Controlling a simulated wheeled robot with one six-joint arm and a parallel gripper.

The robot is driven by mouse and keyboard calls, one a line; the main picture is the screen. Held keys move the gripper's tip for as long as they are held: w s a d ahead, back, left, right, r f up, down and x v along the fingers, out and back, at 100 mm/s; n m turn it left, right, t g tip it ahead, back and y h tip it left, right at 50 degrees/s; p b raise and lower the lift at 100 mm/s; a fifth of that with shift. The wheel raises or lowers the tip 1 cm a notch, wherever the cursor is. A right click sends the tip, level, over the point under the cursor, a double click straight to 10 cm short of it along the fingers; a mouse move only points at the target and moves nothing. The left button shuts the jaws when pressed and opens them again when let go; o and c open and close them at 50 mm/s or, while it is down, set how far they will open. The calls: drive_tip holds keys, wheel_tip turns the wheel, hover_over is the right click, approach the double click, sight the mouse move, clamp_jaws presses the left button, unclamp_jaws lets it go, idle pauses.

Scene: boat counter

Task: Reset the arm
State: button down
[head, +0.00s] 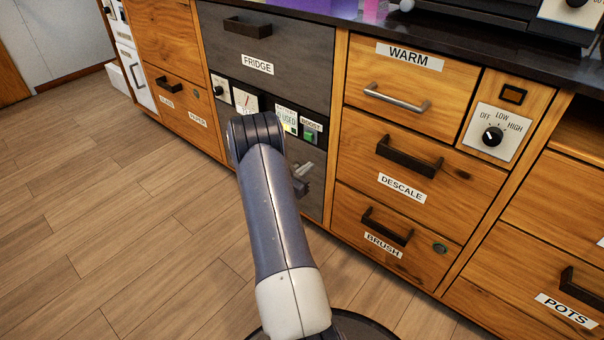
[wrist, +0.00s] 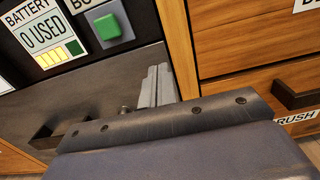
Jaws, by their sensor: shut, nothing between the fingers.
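My arm (head: 275,215) rises from the bottom of the head view and bends in front of the cabinets. My gripper (head: 302,178) shows partly behind the arm, in front of the grey lower drawer under the control panel. In the wrist view, the closed fingers of my gripper (wrist: 157,86) stand in front of the grey drawer front, just below the green button (wrist: 113,26). Nothing is held. The grey edge of my own arm covers the lower part of the wrist view.
Wooden drawers labelled WARM (head: 395,107), DESCALE (head: 400,164) and BRUSH (head: 378,226) are on the right, all shut. The grey FRIDGE drawer (head: 290,60) is above the panel. A dark counter (head: 440,35) runs along the top. The wooden floor (head: 120,220) at left is clear.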

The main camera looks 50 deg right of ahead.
drive_tip(key=a+p, duration=0.1)
drive_tip(key=a, duration=0.7)
drive_tip(key=shift+p, duration=0.35)
drive_tip(key=shift+d, duration=0.2)
